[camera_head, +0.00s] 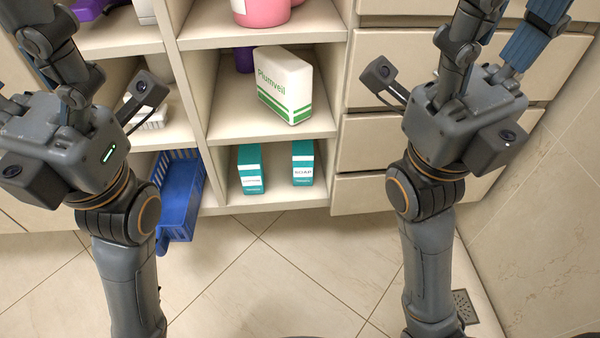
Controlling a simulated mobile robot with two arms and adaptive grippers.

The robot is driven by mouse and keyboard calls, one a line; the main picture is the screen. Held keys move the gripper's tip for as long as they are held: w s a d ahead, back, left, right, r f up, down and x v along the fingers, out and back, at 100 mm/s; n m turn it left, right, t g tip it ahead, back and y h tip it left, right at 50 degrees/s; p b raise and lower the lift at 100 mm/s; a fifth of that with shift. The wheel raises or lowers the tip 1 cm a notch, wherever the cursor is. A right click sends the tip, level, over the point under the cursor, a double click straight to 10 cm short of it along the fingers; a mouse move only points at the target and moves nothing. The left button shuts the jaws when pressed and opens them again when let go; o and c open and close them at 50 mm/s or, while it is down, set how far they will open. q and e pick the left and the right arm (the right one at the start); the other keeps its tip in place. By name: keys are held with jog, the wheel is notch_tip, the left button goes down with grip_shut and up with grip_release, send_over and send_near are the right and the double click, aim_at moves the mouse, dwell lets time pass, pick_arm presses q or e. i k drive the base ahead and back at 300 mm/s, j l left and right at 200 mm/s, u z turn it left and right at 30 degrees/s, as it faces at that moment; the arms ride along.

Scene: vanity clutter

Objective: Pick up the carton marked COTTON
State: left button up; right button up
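Two teal cartons stand apart on the lowest middle shelf: a left carton (250,168) with teal print on its white label, and a right carton (303,163) with red print. Both labels are too small to read surely, so I cannot tell which is marked COTTON. My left gripper (38,75) is raised at the left, in front of the shelves and away from both cartons. My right gripper (505,35) is raised at the right, in front of the drawers. Both grippers' fingers look spread and empty, though their tips run to or past the picture's edge.
A white Plumveil carton (286,87) stands on the shelf above, with a purple thing (244,60) behind it. A pink container (262,12) is on the top shelf. A blue basket (180,195) juts out at the lower left. Drawers (375,150) are at right; the floor ahead is clear.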

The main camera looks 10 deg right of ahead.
aim_at(250, 162)
jog(key=j+u, duration=0.25)
jog(key=j, duration=0.45)
jog(key=j+u, duration=0.2)
jog(key=j, duration=0.55)
jog(key=i, duration=0.05)
